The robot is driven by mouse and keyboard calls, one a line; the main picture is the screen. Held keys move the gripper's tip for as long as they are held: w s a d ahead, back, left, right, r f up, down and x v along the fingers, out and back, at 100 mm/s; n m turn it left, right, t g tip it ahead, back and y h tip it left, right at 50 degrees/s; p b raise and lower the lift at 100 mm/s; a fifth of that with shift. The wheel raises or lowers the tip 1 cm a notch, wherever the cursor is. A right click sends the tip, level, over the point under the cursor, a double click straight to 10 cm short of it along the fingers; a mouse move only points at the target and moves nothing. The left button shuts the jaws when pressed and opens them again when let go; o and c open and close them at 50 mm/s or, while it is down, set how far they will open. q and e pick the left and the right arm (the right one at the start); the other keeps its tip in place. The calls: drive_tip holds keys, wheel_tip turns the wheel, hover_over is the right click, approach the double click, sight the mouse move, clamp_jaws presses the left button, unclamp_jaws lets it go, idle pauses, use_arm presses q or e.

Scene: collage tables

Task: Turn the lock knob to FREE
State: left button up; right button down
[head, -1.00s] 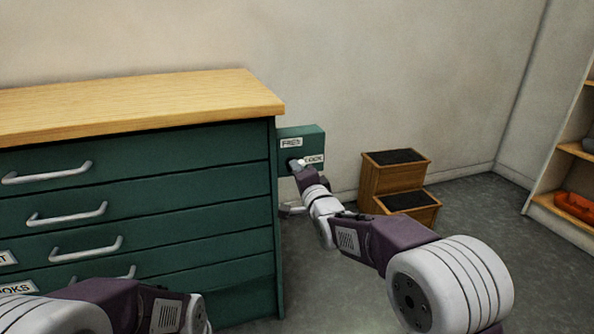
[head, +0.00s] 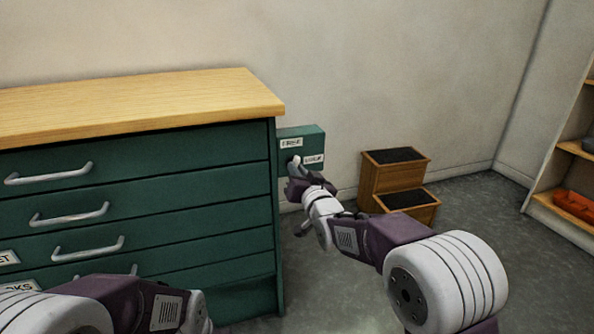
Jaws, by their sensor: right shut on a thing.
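A green lock box (head: 313,136) is fixed at the right side of the green drawer cabinet. It carries a FREE label (head: 291,143) at the upper left and a LOCK label (head: 313,159) lower and to the right. My right gripper (head: 294,166) is at the box's front, just below the FREE label, and is shut on the lock knob. The gripper hides most of the knob, so I cannot read where it points. My left arm shows at the bottom left, but its gripper is out of view.
The drawer cabinet (head: 200,190) has a wooden top (head: 140,103) and several metal handles along its front. A wooden step stool (head: 392,178) stands on the floor at right, behind my right arm. A shelf unit (head: 555,190) with an orange thing stands at the far right.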

drive_tip(key=shift+f+n, duration=0.1)
drive_tip(key=shift+n, duration=1.8)
drive_tip(key=c, duration=1.4)
unclamp_jaws()
drive_tip(key=shift+c, duration=0.2)
drive_tip(key=p+v, duration=0.3)
drive_tip(key=v, duration=0.6)
